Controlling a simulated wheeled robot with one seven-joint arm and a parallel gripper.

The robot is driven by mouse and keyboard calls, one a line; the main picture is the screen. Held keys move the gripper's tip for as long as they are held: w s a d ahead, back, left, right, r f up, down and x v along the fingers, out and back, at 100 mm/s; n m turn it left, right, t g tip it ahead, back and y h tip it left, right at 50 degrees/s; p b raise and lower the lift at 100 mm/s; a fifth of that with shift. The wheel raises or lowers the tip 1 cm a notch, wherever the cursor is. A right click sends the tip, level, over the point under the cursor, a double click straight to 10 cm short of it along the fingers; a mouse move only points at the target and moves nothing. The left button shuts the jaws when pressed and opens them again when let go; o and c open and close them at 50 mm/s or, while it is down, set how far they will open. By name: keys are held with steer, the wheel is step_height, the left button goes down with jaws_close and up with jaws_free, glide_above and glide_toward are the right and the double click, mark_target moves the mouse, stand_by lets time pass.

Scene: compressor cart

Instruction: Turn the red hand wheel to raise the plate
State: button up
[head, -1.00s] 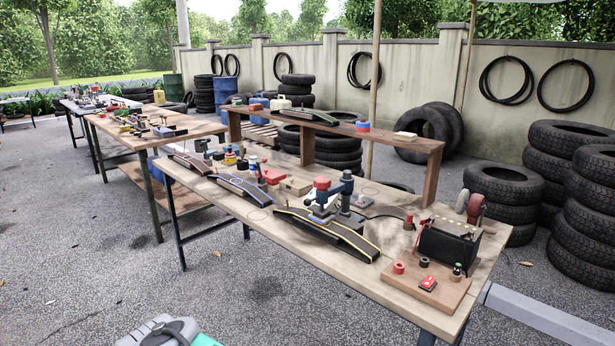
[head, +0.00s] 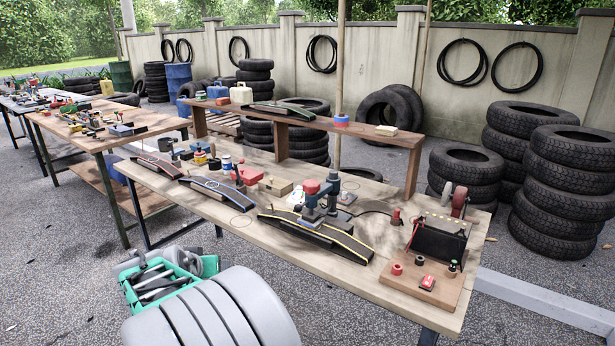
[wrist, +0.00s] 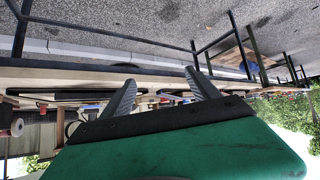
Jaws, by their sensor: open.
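Which part is the red hand wheel is hard to tell. A small red wheel-like part (head: 460,202) stands at the back of the black box (head: 438,242) on the right end of the near workbench (head: 385,281). A red-topped blue press (head: 312,188) stands farther left, by a dark curved ramp piece (head: 318,236). I cannot make out a separate plate to be raised. In the wrist view my gripper (wrist: 160,77) is open and empty, its two dark fingers spread apart with the bench edge beyond. In the head view my teal and grey arm end is in front of the bench, apart from these parts.
A raised wooden shelf (head: 310,134) spans the back of the bench. A small red item (head: 428,282) and red rings lie on the wooden base by the black box. Stacked tyres (head: 562,185) stand behind at the right. Open paved ground (head: 75,285) lies at the left front.

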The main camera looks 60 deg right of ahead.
steer(key=s+d+r+m+g+h+p, duration=0.1)
steer(key=s+d+r+m+h, duration=0.15)
steer(key=d, duration=0.45)
steer(key=s+d+r+m+g+h+p, duration=0.1)
steer(key=s+d+r+h, duration=0.15)
steer(key=d, duration=0.45)
steer(key=m+g+h+p, duration=0.2)
steer(key=m+g+h, duration=0.2)
glide_toward(312, 181)
steer(key=d, duration=0.3)
steer(key=shift+s+d+f+n, duration=0.1)
steer(key=shift+s+n, duration=0.15)
steer(key=shift+s, duration=0.05)
steer(key=d+p, duration=0.1)
steer(key=d, duration=0.6)
steer(key=shift+s, duration=0.15)
steer(key=shift+c, duration=0.4)
steer(key=c, duration=1.3)
